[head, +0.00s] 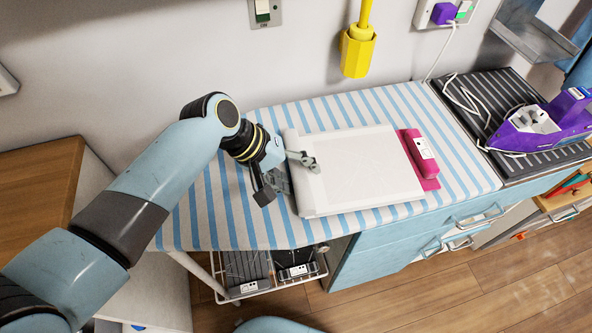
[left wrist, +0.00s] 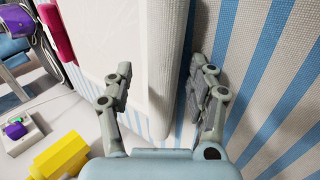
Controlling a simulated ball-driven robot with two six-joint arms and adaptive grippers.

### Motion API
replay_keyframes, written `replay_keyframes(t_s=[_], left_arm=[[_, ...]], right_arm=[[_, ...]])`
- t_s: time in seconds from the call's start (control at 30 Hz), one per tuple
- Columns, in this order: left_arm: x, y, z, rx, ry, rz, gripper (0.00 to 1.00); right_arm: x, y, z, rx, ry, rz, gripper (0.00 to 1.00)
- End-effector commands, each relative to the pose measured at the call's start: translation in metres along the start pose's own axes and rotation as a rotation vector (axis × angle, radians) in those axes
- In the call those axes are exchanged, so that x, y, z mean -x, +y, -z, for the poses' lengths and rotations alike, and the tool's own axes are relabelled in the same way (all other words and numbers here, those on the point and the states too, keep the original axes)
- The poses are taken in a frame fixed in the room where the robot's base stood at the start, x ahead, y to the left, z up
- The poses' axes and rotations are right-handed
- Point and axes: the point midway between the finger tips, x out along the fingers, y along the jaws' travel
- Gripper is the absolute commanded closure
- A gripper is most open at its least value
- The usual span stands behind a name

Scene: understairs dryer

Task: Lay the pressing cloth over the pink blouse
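The white pressing cloth (head: 365,168) lies spread flat on the striped ironing board (head: 235,215), with a raised, rounded strip along its left side. A folded pink piece with a white label (head: 424,160), which looks like the pink blouse, shows past the cloth's right edge; anything under the cloth is hidden. My left gripper (head: 289,180) is at the cloth's left edge. In the left wrist view its fingers are apart (left wrist: 160,92), one over the cloth (left wrist: 120,35) and one over the stripes, with the rounded edge between them. Contact cannot be told. My right gripper is not in view.
A purple iron (head: 548,125) with a white cord rests on a dark ribbed surface (head: 490,88) at the right. A yellow holder (head: 358,52) hangs on the wall behind the board. A wire basket (head: 265,275) is below the board's front edge.

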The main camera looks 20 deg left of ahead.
Motion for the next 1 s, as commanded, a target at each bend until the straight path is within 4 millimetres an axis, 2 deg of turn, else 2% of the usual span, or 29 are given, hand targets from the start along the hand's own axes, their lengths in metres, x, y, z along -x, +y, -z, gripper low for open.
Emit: replay_keyframes(t_s=[0.17, 0.27, 0.7, 0.83, 1.0], left_arm=[[0.001, -0.001, 0.0, 0.0, 0.0, 0.001, 0.43], [0.009, -0.001, 0.0, 0.0, 0.001, 0.001, 0.43], [0.099, -0.001, 0.001, -0.002, 0.002, 0.003, 0.43], [0.114, -0.001, 0.001, -0.001, 0.002, 0.001, 0.43], [0.12, 0.0, 0.0, 0.0, -0.001, 0.001, 0.43]], right_arm=[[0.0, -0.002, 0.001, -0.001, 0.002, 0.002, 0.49], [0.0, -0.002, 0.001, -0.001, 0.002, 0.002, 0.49], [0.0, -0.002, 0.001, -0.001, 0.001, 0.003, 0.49], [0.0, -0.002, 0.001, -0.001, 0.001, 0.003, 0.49], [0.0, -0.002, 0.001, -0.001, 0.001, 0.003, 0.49]])
